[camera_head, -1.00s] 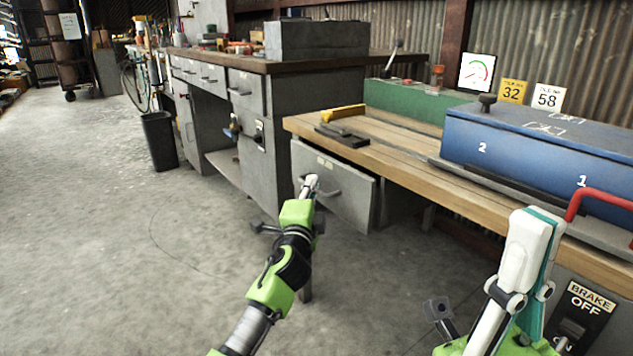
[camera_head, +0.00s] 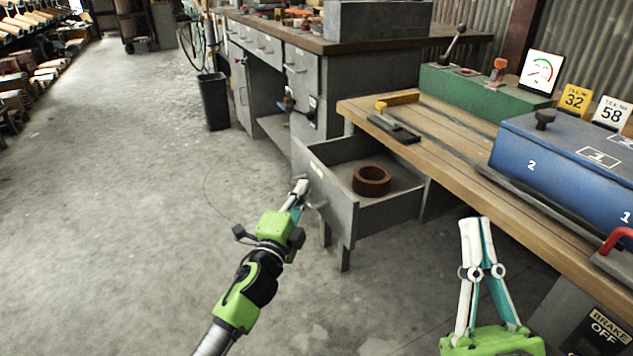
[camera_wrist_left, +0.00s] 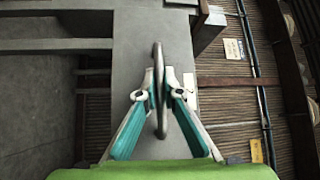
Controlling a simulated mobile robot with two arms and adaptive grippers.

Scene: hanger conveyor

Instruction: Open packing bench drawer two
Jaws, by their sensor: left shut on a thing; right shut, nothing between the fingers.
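The grey drawer (camera_head: 338,205) under the wooden-topped bench (camera_head: 440,150) stands well pulled out, with its inside showing. A brown ring-shaped part (camera_head: 371,181) lies in it. My left gripper (camera_head: 301,188) is at the drawer's front face, shut on its handle. In the left wrist view the fingers (camera_wrist_left: 161,95) close around the handle bar (camera_wrist_left: 158,70), which stands out from the grey drawer front (camera_wrist_left: 180,30). My right gripper (camera_head: 475,222) is shut and empty, in front of the bench and to the right of the drawer.
A blue case (camera_head: 565,165), a green box (camera_head: 480,95) and a yellow-handled tool (camera_head: 397,101) sit on the bench. A grey cabinet (camera_head: 325,75) and a black bin (camera_head: 214,102) stand behind. The floor to the left is clear.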

